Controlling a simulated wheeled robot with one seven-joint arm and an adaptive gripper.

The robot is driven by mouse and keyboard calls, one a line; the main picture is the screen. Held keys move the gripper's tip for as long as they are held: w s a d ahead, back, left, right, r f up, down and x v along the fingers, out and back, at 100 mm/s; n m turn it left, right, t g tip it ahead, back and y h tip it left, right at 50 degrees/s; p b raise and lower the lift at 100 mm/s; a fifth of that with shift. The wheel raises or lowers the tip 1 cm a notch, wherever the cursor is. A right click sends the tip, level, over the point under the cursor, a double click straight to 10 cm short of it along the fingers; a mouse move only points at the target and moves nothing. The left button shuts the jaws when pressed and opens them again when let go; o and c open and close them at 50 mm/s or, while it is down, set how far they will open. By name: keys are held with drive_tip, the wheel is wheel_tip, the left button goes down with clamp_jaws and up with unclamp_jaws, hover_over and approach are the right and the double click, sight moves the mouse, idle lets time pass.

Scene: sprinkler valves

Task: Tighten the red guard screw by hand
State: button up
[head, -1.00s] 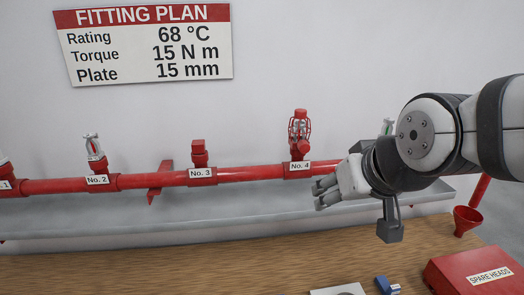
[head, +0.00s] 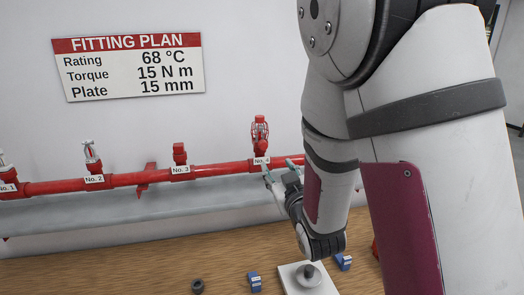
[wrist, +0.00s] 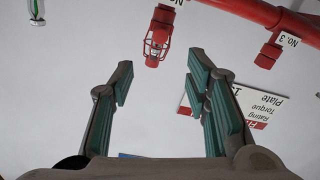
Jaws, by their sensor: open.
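The red guard cage (head: 260,132) stands upright on the No. 4 fitting of the red pipe, with a red cap at its top that may be the guard screw (head: 260,118). My wrist view shows the cage (wrist: 157,40) upside down, with its red end (wrist: 152,62) towards the gap between my fingers. My gripper (head: 281,170) is in front of the pipe, just right of and below the cage in the head view. In the wrist view my gripper (wrist: 158,82) is open and empty, its two fingers wide apart. The cage is beyond the fingertips, apparently untouched.
The red pipe (head: 215,169) carries fittings No. 1 to No. 3 to the left, above a grey ledge (head: 130,208). A fitting plan sign (head: 128,67) hangs above. The wooden bench (head: 100,265) bears a dark ring (head: 197,286), blue blocks (head: 254,281) and a pale plate (head: 290,272).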

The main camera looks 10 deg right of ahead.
drive_tip(key=b, duration=0.6)
approach(264, 146)
drive_tip(key=shift+w+b, duration=1.55)
drive_tip(key=shift+w, duration=2.55)
clamp_jaws()
